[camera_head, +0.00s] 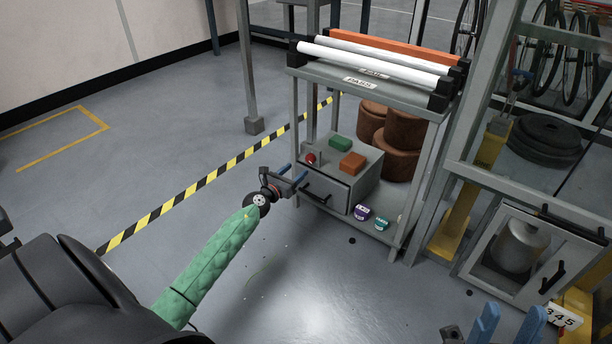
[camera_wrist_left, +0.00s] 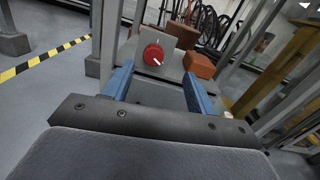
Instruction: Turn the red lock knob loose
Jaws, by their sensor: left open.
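The red lock knob (camera_head: 310,158) sits on a grey upright plate at the left end of the grey drawer box (camera_head: 350,180), on the cart's lower level. In the left wrist view the round red knob (camera_wrist_left: 153,55) shows a white mark on its face and lies ahead, between the blue fingers. My left gripper (camera_head: 293,177) is open and empty, just in front of the knob and apart from it. My right gripper (camera_head: 510,325) is at the bottom right edge, its blue fingers apart, far from the knob.
A green block (camera_head: 340,144) and an orange block (camera_head: 352,163) lie on the box beside the knob. A dark handle is on the box front. Brown rolls (camera_head: 405,130) stand behind. Purple and teal tubs (camera_head: 381,224) sit at the shelf's front. The floor in front is open.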

